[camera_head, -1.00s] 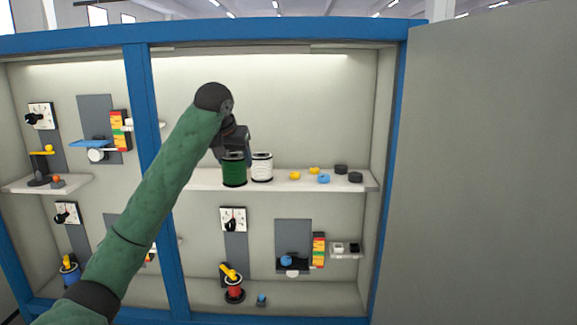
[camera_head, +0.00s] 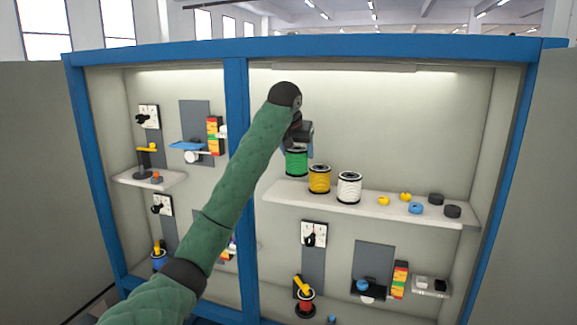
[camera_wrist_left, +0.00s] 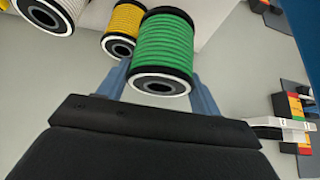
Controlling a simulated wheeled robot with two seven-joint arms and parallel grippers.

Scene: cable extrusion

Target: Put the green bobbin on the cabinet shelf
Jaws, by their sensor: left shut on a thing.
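The green bobbin (camera_head: 297,161) is held by my left gripper (camera_head: 299,146), up at the left end of the upper cabinet shelf (camera_head: 375,206). In the left wrist view the green bobbin (camera_wrist_left: 163,52) sits between the two blue-grey fingers, with its black rim and hollow core facing the camera. A yellow bobbin (camera_head: 319,179) and a white bobbin (camera_head: 349,188) stand upright on the shelf to the right of it. I cannot tell whether the green bobbin touches the shelf. My right gripper is not in view.
Small yellow, blue and black pieces (camera_head: 416,208) lie on the shelf's right part. A blue post (camera_head: 237,150) divides the cabinet, left of the shelf. A red bobbin (camera_head: 305,302) stands in the lower compartment.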

